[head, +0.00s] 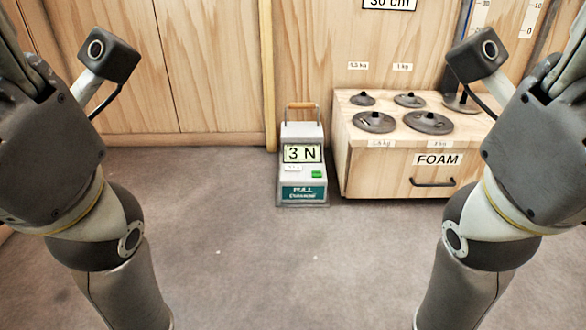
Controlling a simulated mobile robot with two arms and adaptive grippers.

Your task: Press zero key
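A grey-white force gauge (303,187) stands upright on the floor near the back, left of a wooden cabinet. Its display (303,153) reads "3 N". Below the display are a small white key or label (293,168) and a green key (316,174). Their markings are too small to read. A wooden handle (302,105) sits on top, and a teal label on the lower front reads "PULL". My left gripper (22,75) and my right gripper (563,70) are raised at the picture's sides, far from the gauge. Their fingers are partly cut off, so their opening is unclear.
The wooden cabinet (365,175) marked "FOAM" stands right of the gauge, with a dark handle. Several dark round weights lie on its top, including a large one (428,122). Wooden panels (200,60) close off the back. The grey floor (250,265) before the gauge is clear.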

